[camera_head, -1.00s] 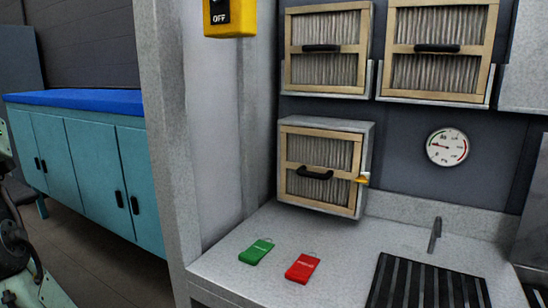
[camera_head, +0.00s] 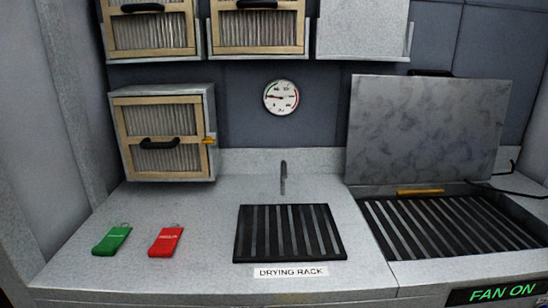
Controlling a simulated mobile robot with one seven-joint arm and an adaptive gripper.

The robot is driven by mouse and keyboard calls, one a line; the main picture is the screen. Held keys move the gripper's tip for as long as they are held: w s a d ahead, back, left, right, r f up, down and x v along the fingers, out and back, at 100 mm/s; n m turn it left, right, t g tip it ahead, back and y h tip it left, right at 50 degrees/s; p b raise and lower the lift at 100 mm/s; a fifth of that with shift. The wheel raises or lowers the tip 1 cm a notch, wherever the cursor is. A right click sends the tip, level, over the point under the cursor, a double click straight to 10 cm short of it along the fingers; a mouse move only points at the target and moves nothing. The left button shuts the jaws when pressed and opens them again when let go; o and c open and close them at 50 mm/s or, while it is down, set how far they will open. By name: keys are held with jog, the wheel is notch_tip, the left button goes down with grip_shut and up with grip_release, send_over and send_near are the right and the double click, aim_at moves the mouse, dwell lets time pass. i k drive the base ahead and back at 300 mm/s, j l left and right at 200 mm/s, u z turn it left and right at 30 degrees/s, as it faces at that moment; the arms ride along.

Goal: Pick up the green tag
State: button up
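The green tag (camera_head: 112,240) lies flat on the left part of the grey counter (camera_head: 200,213), with a small ring at its upper end. A red tag (camera_head: 166,241) of like shape lies just to its right, apart from it. My gripper is not in view.
A black drying rack (camera_head: 289,232) lies right of the tags, with a small tap (camera_head: 283,178) behind it. A filter box (camera_head: 164,133) stands behind the tags. A slatted basin (camera_head: 440,225) with a raised lid (camera_head: 425,125) is at the right. The counter around the tags is clear.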

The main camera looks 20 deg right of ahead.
aim_at(108, 247)
jog(key=k+l, duration=0.25)
jog(key=k+z, duration=0.15)
jog(key=z, duration=1.5)
jog(key=k+j+u, duration=0.1)
jog(key=u, duration=1.9)
jog(key=i+l+u, duration=0.35)
jog(key=i, duration=0.2)
jog(key=i+l+u, duration=0.35)
jog(key=i, duration=0.15)
